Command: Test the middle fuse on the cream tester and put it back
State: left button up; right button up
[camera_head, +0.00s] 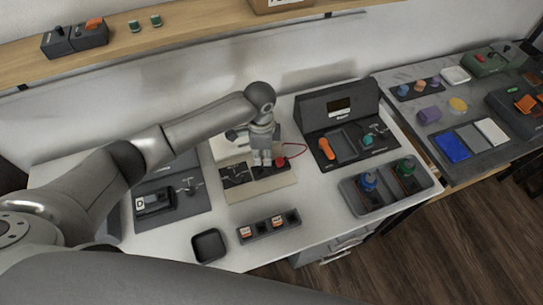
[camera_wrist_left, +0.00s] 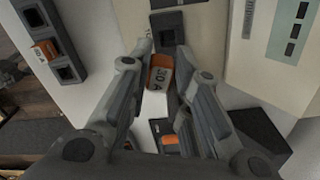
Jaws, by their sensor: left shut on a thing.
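My left gripper (camera_head: 262,161) is over the cream tester (camera_head: 277,194) in the head view, fingers pointing down. In the left wrist view my left gripper (camera_wrist_left: 160,85) is shut on an orange fuse (camera_wrist_left: 160,76) with a white "30 A" label. The cream tester's surface (camera_wrist_left: 205,30) lies behind the fuse. Whether the fuse touches a socket I cannot tell. The dark fuse rack (camera_head: 262,230) stands at the table front with two orange fuses in it. In the left wrist view one rack fuse (camera_wrist_left: 45,49) sits beside an empty slot. My right gripper is not in view.
A small black tray (camera_head: 208,246) stands left of the rack. A dark station with an orange handle (camera_head: 326,148) and a grey tray with blue and green knobs (camera_head: 367,181) stand to the right. A grey meter station (camera_head: 155,202) lies left.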

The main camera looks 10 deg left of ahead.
pick_arm(q)
jog(key=shift+w+a+f, duration=0.15)
jog(key=shift+w+a, duration=0.2)
jog(key=shift+w, duration=0.1)
jog(key=shift+f+b, duration=0.35)
jog(key=shift+b, duration=0.1)
jog(key=shift+s+f+b, duration=0.1)
jog(key=shift+f+b, duration=0.05)
jog(key=shift+b, duration=0.15)
notch_tip(320, 180, down, 3)
jog(key=b, duration=0.3)
jog(key=shift+a, duration=0.1)
jog(key=shift+f, duration=0.6)
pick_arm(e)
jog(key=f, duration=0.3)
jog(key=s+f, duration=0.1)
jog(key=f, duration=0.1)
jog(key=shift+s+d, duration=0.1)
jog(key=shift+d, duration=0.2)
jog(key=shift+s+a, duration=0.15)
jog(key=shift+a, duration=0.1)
